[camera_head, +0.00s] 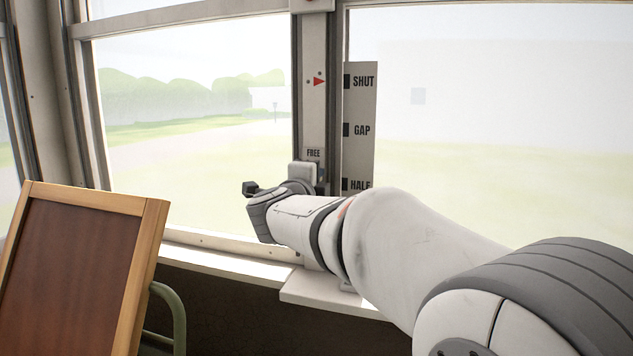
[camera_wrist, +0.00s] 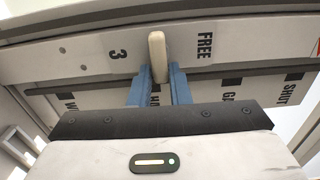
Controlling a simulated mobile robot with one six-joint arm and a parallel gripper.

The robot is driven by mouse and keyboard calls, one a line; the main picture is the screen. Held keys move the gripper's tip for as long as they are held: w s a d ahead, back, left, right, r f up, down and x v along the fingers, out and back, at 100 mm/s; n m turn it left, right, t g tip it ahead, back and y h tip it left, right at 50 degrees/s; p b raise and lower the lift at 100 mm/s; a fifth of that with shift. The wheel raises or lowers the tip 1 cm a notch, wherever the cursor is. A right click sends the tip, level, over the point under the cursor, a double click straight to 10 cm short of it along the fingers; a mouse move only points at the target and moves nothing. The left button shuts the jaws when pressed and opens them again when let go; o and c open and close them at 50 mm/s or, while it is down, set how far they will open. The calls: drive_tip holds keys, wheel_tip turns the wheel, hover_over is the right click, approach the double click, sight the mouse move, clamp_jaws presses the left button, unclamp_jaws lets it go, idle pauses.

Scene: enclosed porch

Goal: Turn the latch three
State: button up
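Latch three is a cream, rounded bar (camera_wrist: 157,56) in the wrist view. It stands crosswise on a pale strip between the label "3" (camera_wrist: 118,54) and the label "FREE" (camera_wrist: 204,46). My gripper (camera_wrist: 160,72) has its two blue fingers on either side of the bar's near end. The fingers are apart, and I cannot tell whether they touch the bar.
A scale plate (camera_head: 359,105) reading SHUT, GAP and HALF stands right of the post; my arm covers its lower part. A red arrow (camera_head: 319,82) is on the post. A wood-framed brown panel (camera_head: 75,265) stands at lower left, beside a green rail (camera_head: 172,310). A sill (camera_head: 225,262) runs below the glass.

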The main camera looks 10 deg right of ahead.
drive_tip(key=o, duration=0.4)
drive_tip(key=shift+c, duration=0.2)
drive_tip(key=p+v, duration=0.1)
drive_tip(key=v, duration=0.6)
drive_tip(key=shift+s+a, duration=0.2)
drive_tip(key=shift+s, duration=0.15)
drive_tip(key=shift+r, duration=0.15)
drive_tip(key=s+a+r+n+g+y+p, duration=0.1)
drive_tip(key=a+n+y+p, duration=0.1)
drive_tip(key=n+y+p, duration=0.5)
drive_tip(key=s+a+r+n+y+p, duration=0.1)
drive_tip(key=s+a+n+y+p, duration=0.2)
drive_tip(key=n, duration=0.5)
drive_tip(key=s+d+f+n+g+p, duration=0.3)
drive_tip(key=s+g, duration=0.1)
drive_tip(key=s, duration=0.3)
drive_tip(key=s+d+f+n+g+p, duration=0.3)
drive_tip(key=s+g+p, duration=0.1)
drive_tip(key=s, duration=0.3)
drive_tip(key=s+d+f+n+g+h+p, duration=0.1)
drive_tip(key=s+d+f+n+g+p, duration=0.2)
drive_tip(key=s, duration=0.4)
drive_tip(key=shift+s+f+g+p, duration=0.25)
drive_tip(key=shift+f+g+p, duration=0.05)
drive_tip(key=shift+g+p, duration=0.35)
